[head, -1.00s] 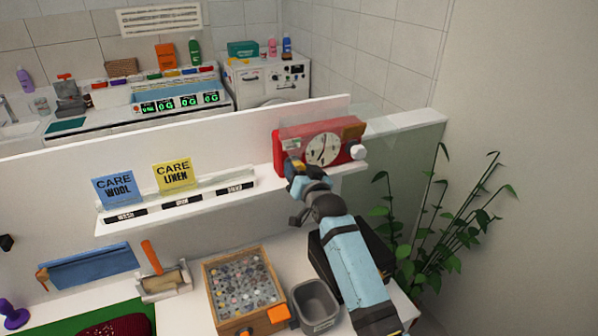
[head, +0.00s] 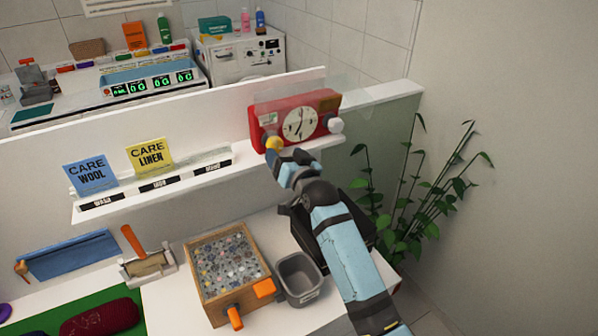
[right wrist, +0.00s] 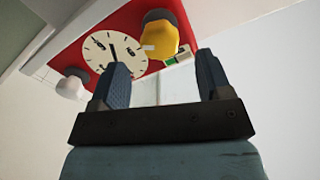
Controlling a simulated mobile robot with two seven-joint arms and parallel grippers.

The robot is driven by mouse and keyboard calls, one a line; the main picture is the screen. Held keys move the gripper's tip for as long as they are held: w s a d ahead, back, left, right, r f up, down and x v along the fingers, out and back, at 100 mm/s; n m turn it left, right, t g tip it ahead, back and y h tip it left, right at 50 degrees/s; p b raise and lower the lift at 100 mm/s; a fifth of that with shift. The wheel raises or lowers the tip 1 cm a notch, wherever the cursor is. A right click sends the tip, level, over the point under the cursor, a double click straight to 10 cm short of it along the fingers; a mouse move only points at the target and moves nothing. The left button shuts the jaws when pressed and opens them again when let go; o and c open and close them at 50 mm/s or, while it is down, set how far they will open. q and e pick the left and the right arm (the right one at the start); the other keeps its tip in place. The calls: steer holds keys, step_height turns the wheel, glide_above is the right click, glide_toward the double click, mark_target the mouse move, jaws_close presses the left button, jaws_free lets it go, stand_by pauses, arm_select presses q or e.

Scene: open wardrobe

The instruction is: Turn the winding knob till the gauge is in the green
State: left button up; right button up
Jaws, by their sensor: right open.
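A red box (head: 271,109) with a round white dial (head: 299,124) stands on the shelf at the upper middle of the head view. A yellow knob (head: 274,143) sits at its lower left and a white knob (head: 335,125) at its right. In the right wrist view the yellow knob (right wrist: 160,38) shows just beyond the open fingers, roughly between their tips, with a small green-and-white patch (right wrist: 177,60) beside it. My right gripper (right wrist: 163,68) is open and empty. In the head view it is just below the yellow knob. My left gripper is not in view.
A clear panel (head: 372,93) stands behind the box. Yellow (head: 150,156) and blue (head: 90,173) care cards stand left on the shelf. Below are a wooden tray of buttons (head: 195,287) and a grey bin (head: 300,281). A plant (head: 440,195) stands right.

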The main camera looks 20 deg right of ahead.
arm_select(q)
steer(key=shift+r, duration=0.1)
arm_select(e)
steer(key=s+d, duration=0.1)
steer(key=s, duration=0.7)
steer(key=shift+s+d, duration=0.4)
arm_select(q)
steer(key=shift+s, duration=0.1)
